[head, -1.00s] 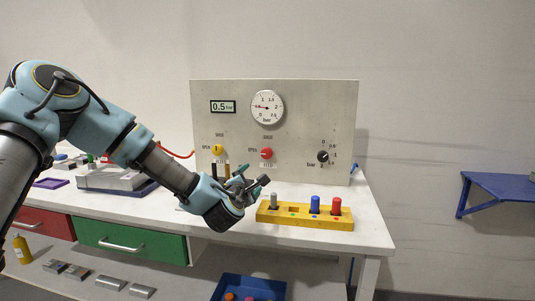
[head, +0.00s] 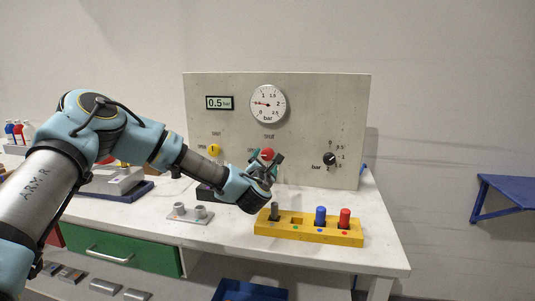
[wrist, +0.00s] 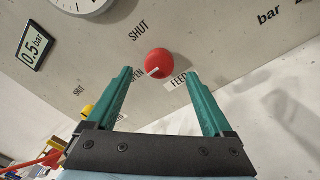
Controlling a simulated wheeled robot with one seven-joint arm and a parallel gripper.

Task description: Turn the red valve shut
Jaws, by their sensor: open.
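The red valve (wrist: 159,63) is a round knob on the upright grey panel (head: 330,110), with a white pointer mark. In the wrist view the mark points toward the "OPEN" label, with "SHUT" above the knob and a "FEED" plate beside it. In the head view the red valve (head: 267,153) is partly hidden by my gripper (head: 265,160). My gripper is open and empty; its two green fingers (wrist: 158,85) point at the panel on either side of the knob, seemingly short of it. I cannot tell the exact gap.
A yellow knob (head: 214,150) is left of the valve and a black knob (head: 330,159) right. A gauge (head: 268,104) and a 0.5 bar display (head: 219,103) sit above. A yellow block (head: 300,234) with coloured pegs stands on the white table (head: 385,240) below.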

